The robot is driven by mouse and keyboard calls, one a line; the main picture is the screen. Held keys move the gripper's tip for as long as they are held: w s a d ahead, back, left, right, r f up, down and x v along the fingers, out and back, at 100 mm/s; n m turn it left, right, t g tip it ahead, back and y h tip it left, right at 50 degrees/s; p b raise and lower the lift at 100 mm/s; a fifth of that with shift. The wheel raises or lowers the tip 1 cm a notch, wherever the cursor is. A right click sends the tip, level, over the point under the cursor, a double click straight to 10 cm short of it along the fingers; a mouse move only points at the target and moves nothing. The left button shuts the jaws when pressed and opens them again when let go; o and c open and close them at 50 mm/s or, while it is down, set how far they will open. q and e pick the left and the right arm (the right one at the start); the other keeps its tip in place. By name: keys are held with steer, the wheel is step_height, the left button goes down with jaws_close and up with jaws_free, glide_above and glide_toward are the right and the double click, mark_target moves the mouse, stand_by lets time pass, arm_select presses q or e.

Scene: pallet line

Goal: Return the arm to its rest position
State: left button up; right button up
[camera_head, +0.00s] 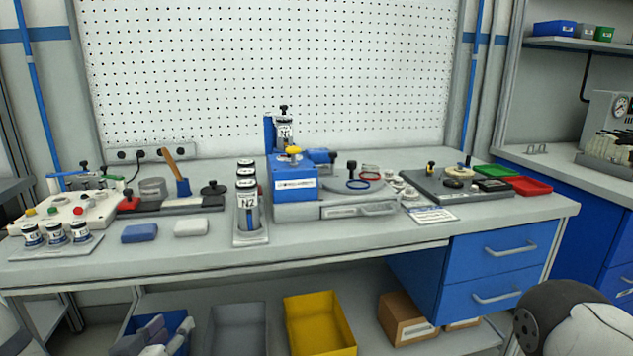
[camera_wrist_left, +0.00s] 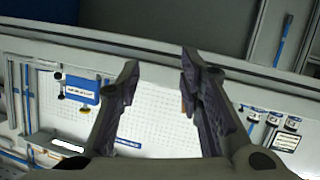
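My left gripper (camera_wrist_left: 160,60) shows in the left wrist view. Its two dark fingers are spread apart with a clear gap and nothing between them. A white and dark rounded link of my own arm shows at the bottom right corner there. The workbench (camera_head: 350,231) stands across the head view, apart from any gripper. My right gripper is in neither view.
On the bench are a blue device (camera_head: 292,185), a stack of labelled canisters (camera_head: 247,205), a red tray (camera_head: 529,186) and a green tray (camera_head: 494,171). A yellow bin (camera_head: 320,325) sits below. A perforated panel (camera_head: 270,80) stands behind.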

arm_select(q)
steer(key=s+d+f+m+g+h, duration=0.15)
steer(key=s+f+g, duration=0.25)
steer(key=s+f, duration=0.45)
steer(key=s+d+f+g, duration=0.3)
steer(key=s+f+g, duration=0.2)
steer(key=s+f, duration=0.4)
steer(key=s+a+f+g+y, duration=0.1)
steer(key=s+g, duration=0.7)
steer(key=s, duration=1.7)
steer(key=shift+a+f+m, duration=0.45)
steer(key=shift+a+f, duration=0.05)
steer(key=shift+f, duration=0.25)
